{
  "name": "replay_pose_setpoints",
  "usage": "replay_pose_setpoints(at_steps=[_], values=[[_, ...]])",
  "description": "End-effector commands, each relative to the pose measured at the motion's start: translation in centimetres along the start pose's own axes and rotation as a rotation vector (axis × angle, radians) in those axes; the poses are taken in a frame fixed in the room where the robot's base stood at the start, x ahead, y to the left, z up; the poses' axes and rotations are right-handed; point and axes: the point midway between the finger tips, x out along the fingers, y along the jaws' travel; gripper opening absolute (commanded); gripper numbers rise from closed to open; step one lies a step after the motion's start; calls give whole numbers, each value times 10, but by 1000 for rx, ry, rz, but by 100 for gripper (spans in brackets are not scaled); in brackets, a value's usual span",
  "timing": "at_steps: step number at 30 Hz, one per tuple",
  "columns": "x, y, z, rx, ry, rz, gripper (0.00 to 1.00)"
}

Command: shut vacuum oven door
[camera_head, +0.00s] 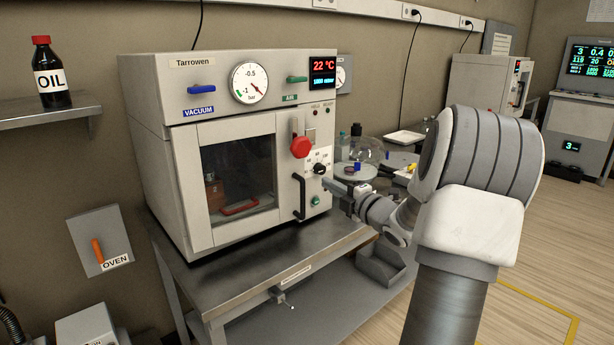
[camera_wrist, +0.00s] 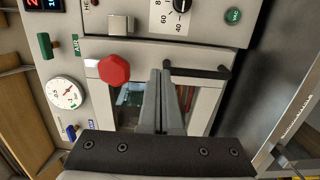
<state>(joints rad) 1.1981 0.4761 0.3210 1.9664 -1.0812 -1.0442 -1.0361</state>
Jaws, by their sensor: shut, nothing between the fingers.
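The vacuum oven (camera_head: 228,135) is a pale box on a steel bench. Its windowed door (camera_head: 186,185) looks flush or nearly flush with the front; a dark line runs along its handle side in the wrist view, and I cannot tell whether it is fully closed. The black bar handle (camera_head: 299,198) is upright at the door's right side and also shows in the wrist view (camera_wrist: 200,72). A red knob (camera_head: 301,147) sits above it. My gripper (camera_wrist: 160,73) is shut and empty, its fingertips by the handle's upper end; contact is unclear. It comes from the right in the head view (camera_head: 328,184).
A control dial (camera_head: 320,168) is just right of the door. A glass desiccator (camera_head: 361,151) and small items stand right of the oven. A shelf with an oil bottle (camera_head: 52,80) is at left. Open floor (camera_head: 560,240) lies at right.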

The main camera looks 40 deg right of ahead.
Motion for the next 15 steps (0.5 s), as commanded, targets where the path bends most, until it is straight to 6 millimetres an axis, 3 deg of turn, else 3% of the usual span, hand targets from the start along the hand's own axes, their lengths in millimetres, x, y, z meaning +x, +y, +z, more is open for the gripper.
replay_pose_setpoints(at_steps=[9, 15], values=[[69, -2, -1, 0, 2, 0, 0], [93, -2, 0, -2, 1, -2, 0]])
